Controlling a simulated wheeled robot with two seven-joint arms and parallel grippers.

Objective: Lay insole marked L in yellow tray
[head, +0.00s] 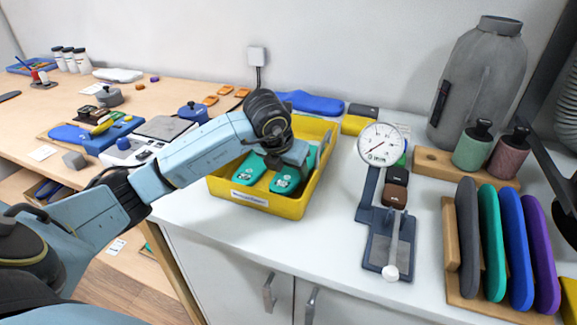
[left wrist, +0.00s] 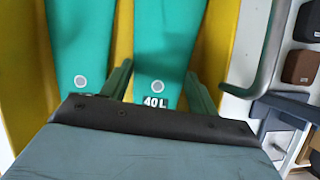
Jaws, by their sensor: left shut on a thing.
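The yellow tray (head: 222,190) stands on the white counter with two green insoles inside. The insole marked L (head: 286,183) is the right one; its "40 L" label shows in the left wrist view (left wrist: 165,45). The other green insole (head: 250,168) lies to its left, and it also shows in the left wrist view (left wrist: 80,40). My left gripper (left wrist: 160,88) is low in the tray, its fingers on both sides of the L insole and shut on it. The arm hides part of the insoles in the head view. My right gripper is out of view.
A dial gauge (head: 380,143) on a stand is right of the tray. Grey, green, blue and purple insoles (head: 515,250) stand in a wooden rack at far right. A scale (head: 128,152) is left.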

